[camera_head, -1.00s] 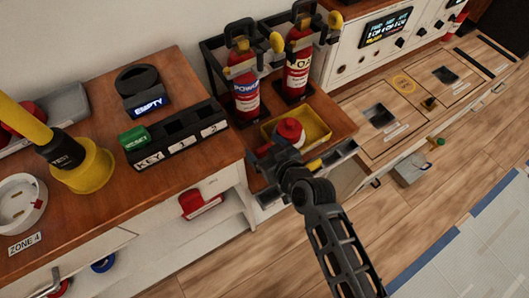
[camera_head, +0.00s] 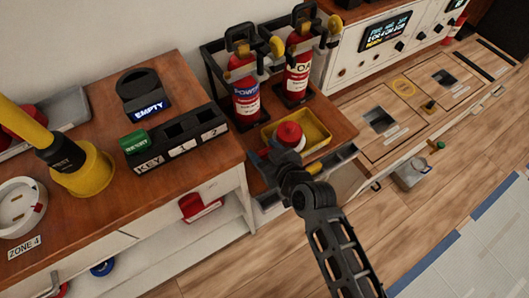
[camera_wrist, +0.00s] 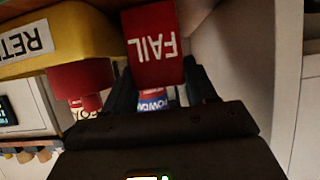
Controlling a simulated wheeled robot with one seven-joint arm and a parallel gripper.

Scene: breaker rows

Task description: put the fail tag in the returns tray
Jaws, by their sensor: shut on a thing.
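The fail tag (camera_wrist: 153,45) is a red block with white FAIL lettering, upside down in the wrist view. My gripper (camera_wrist: 165,92) is shut on it, with dark fingers on either side. In the head view my gripper (camera_head: 274,156) is at the near left edge of the yellow returns tray (camera_head: 318,135), and the tag cannot be made out there. The tray's yellow wall (camera_wrist: 75,38), with a partly cut-off label reading RET, shows left of the tag in the wrist view. I cannot tell whether the tag touches the tray.
A red round-topped thing (camera_head: 290,134) is at the tray. Two red extinguishers (camera_head: 245,92) stand in a black rack behind it. A key holder (camera_head: 178,142) and a black EMPTY holder (camera_head: 143,97) stand on the left bench. An open drawer (camera_head: 343,155) is close by my gripper.

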